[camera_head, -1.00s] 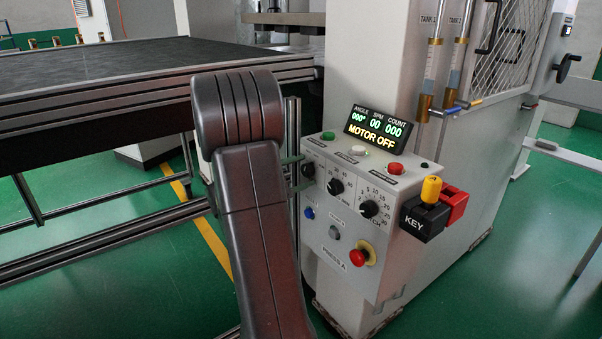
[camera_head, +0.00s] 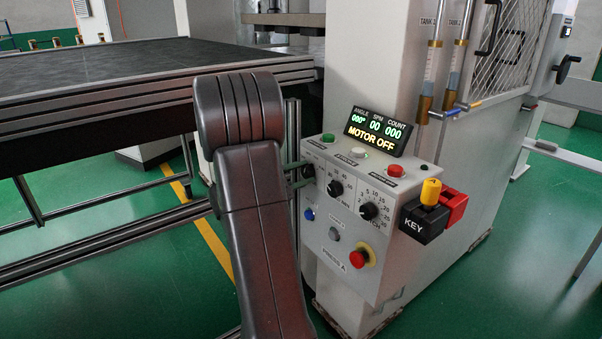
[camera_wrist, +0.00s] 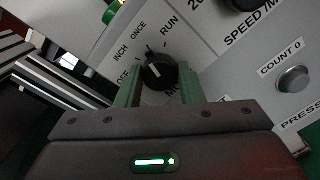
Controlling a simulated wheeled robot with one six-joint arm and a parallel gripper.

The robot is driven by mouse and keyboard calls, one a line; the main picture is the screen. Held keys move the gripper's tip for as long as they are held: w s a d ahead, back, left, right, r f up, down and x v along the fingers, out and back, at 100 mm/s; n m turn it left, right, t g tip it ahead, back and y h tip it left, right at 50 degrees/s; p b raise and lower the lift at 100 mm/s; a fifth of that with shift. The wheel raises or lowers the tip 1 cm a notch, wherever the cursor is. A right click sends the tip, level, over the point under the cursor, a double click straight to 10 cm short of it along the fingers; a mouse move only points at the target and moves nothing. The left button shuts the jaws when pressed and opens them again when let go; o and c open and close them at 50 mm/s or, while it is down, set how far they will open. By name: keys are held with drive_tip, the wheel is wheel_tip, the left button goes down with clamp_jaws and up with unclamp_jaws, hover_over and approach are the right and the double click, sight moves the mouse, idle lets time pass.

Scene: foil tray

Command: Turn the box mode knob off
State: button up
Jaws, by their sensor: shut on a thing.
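The mode knob (camera_wrist: 157,73) is a round black knob on the grey control box (camera_head: 345,215). In the wrist view it sits among the labels OFF, INCH, ONCE and RUN, with a short white mark on its face. My gripper (camera_wrist: 160,82) has green fingers on either side of the knob and is shut on it. The OFF label is partly hidden by the left finger. In the head view the knob (camera_head: 308,170) shows at the box's left edge, partly hidden by my gripper and arm. The display (camera_head: 376,130) reads MOTOR OFF.
Two other black knobs (camera_head: 335,188) (camera_head: 369,211), a red stop button (camera_head: 358,259) and a key block (camera_head: 424,219) sit on or beside the box. A green button (camera_head: 328,138) is on top. A large dark table (camera_head: 130,60) stands at the left.

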drive_tip(key=n+p, duration=0.3)
drive_tip(key=n, duration=0.1)
drive_tip(key=shift+r, duration=0.15)
drive_tip(key=n+p, duration=0.3)
drive_tip(key=shift+n, duration=0.4)
drive_tip(key=n+p, duration=0.3)
drive_tip(key=shift+n+t, duration=0.3)
drive_tip(key=shift+t, duration=0.1)
drive_tip(key=shift+s+f+n+p, duration=0.1)
drive_tip(key=shift+f+n+p, duration=0.1)
drive_tip(key=shift+n+p, duration=1.65)
drive_tip(key=shift+n, duration=0.35)
drive_tip(key=o, duration=1)
drive_tip(key=b+v, duration=0.1)
drive_tip(key=v, duration=1.2)
drive_tip(key=shift+s+a+b, duration=0.25)
drive_tip(key=shift+a+b, duration=0.05)
drive_tip(key=shift+f, duration=0.15)
